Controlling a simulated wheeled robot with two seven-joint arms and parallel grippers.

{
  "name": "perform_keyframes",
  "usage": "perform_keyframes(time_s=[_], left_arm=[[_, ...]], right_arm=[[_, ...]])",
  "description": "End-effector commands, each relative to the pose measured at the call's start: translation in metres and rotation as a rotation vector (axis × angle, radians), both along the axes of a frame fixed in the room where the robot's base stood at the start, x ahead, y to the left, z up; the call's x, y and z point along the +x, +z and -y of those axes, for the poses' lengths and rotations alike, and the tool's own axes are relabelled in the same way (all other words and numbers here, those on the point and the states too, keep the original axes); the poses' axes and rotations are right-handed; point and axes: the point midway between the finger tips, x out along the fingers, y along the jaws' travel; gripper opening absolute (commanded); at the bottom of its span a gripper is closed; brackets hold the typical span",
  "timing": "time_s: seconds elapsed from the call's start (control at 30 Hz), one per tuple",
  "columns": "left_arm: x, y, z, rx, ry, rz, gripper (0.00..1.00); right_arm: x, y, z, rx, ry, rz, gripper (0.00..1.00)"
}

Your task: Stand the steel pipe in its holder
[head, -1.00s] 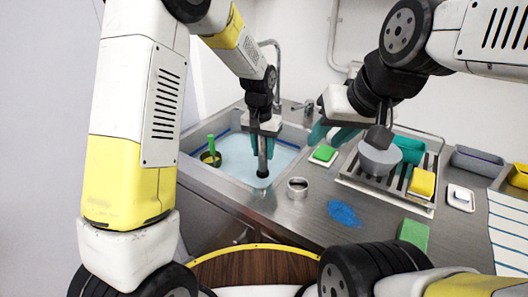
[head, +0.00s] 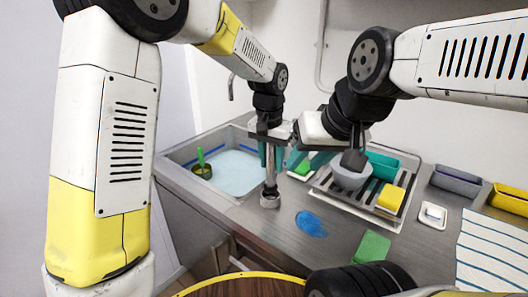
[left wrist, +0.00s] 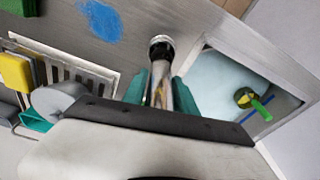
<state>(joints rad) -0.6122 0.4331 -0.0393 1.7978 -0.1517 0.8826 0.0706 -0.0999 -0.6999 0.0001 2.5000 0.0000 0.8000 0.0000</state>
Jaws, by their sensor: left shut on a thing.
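The steel pipe (head: 270,175) is upright, held in my left gripper (head: 270,152), whose teal fingers are shut around its upper part.
The sink (head: 232,172) with a green-handled pot (head: 203,171) is to the left. A drying rack (head: 333,193) carries a grey bowl (head: 350,176) and a yellow sponge (head: 391,198). A blue patch (head: 311,224) and a green sponge (head: 372,246) lie on the front counter.

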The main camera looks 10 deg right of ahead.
Motion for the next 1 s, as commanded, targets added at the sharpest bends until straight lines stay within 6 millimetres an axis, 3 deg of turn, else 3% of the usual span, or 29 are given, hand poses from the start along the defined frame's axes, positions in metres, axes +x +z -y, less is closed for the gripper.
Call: perform_keyframes(time_s=[0.4, 1.0], left_arm=[[0.0, -0.034, 0.0, 0.001, 0.0, -0.001, 0.01], [0.0, -0.036, 0.0, -0.001, 0.0, 0.001, 0.01]], right_arm=[[0.0, 0.0, 0.0, 0.0, 0.0, 0.0, 0.36], [0.0, 0.0, 0.0, 0.0, 0.0, 0.0, 0.36]])
